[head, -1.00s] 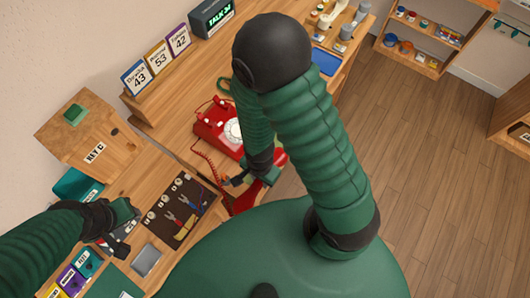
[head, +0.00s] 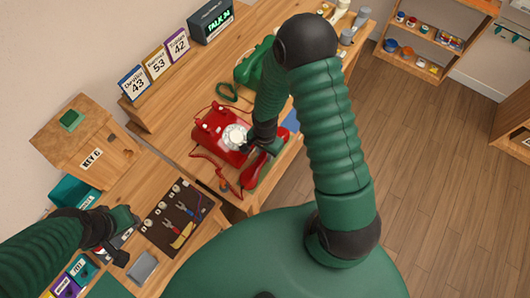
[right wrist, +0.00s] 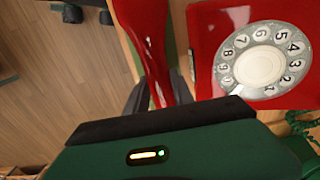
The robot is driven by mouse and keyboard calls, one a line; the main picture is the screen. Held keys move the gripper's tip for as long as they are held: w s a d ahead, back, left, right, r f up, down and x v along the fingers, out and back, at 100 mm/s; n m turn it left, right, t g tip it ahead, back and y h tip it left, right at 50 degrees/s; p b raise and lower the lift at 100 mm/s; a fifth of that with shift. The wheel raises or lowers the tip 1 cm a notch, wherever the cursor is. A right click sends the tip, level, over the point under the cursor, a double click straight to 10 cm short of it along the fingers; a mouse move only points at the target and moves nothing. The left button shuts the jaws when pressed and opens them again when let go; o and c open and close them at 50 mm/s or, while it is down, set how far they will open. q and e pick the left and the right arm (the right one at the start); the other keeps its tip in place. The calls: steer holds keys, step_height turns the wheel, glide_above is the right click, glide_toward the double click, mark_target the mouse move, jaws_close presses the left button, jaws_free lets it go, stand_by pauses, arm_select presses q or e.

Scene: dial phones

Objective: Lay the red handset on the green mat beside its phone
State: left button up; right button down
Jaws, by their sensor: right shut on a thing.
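The red phone (head: 222,135) stands on the desk with its white dial facing up; it also shows in the right wrist view (right wrist: 208,40). My right gripper (head: 258,160) is shut on the red handset (head: 250,174), just to the right of the phone. In the right wrist view the handset (right wrist: 146,35) runs up between the dark fingers, beside the phone. Green strips of the mat (right wrist: 176,50) show along the handset; most of the mat is hidden. I cannot tell whether the handset touches it. My left gripper (head: 122,222) is at the lower left, its jaws unclear.
A green phone (head: 252,66) stands farther back, with a green cord (head: 227,92) near it. The red cord (head: 212,168) loops by the desk's front edge. A dark tool mat (head: 175,215) lies left of it. A wooden key box (head: 85,140) stands at left.

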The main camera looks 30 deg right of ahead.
steer(key=c, duration=1.1)
jaws_free()
